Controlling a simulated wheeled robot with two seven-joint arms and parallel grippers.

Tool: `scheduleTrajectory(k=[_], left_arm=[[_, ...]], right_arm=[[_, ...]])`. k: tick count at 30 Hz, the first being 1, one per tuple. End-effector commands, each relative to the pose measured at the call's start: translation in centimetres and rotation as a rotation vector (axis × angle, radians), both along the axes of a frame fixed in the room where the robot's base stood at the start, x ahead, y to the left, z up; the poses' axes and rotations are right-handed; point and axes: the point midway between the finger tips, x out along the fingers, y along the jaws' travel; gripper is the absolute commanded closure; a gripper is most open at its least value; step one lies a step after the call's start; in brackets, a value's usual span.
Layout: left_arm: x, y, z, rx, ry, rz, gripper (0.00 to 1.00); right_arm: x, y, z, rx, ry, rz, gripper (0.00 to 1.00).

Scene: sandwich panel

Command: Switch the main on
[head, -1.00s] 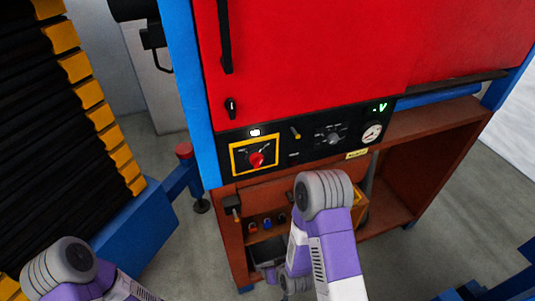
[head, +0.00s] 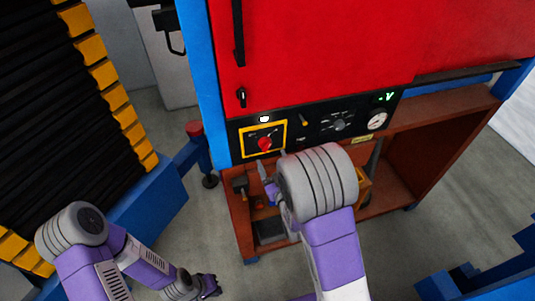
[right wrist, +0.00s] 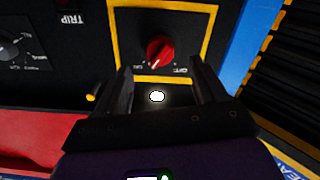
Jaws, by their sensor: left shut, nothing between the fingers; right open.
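The main switch is a red rotary knob (head: 265,144) in a yellow-framed black plate (head: 248,150) at the left end of the black control panel. In the right wrist view, which is upside down, the red knob (right wrist: 160,50) appears between and beyond the fingertips. Its exact setting is hard to read. My right gripper (head: 271,163) is open just below and in front of the knob, with nothing between its fingers; its fingers (right wrist: 162,62) straddle the knob's line in the wrist view. Contact is not clear. My left gripper (head: 211,287) is shut and empty, low near the floor.
A lit white lamp (head: 264,119) sits above the switch plate. A small yellow lever (head: 304,121), a selector dial (head: 340,125), a gauge (head: 376,121) and a green display (head: 386,98) lie to the right. A blue post (head: 205,90) borders the panel's left side.

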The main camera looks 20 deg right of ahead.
Motion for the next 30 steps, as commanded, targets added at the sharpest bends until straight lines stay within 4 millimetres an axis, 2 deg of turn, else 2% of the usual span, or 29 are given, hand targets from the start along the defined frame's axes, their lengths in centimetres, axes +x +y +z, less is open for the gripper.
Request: scheduleTrajectory(k=[1,7,12,16,21,29,30], left_arm=[[0.0,0.0,-1.1,0.0,0.0,0.0,1.0],[0.0,0.0,-3.4,0.0,0.0,0.0,1.0],[0.0,0.0,-2.3,0.0,-0.001,0.0,1.0],[0.0,0.0,-2.1,0.0,-0.001,0.0,1.0],[0.0,0.0,-2.0,0.0,-0.001,0.0,1.0],[0.0,0.0,-2.1,0.0,0.0,0.0,1.0],[0.0,0.0,-2.1,0.0,0.0,0.0,1.0]], right_arm=[[0.2,0.1,-0.3,0.004,-0.005,0.002,0.29],[0.9,0.0,-0.4,0.009,0.0,0.003,0.29],[3.7,0.1,0.1,0.002,0.004,0.002,0.29],[5.1,0.1,0.1,0.004,0.004,0.001,0.29],[5.8,0.2,0.0,0.006,0.005,0.002,0.29],[5.9,0.2,0.0,0.007,0.006,0.002,0.29],[5.9,0.2,0.0,0.007,0.006,0.002,0.35]])
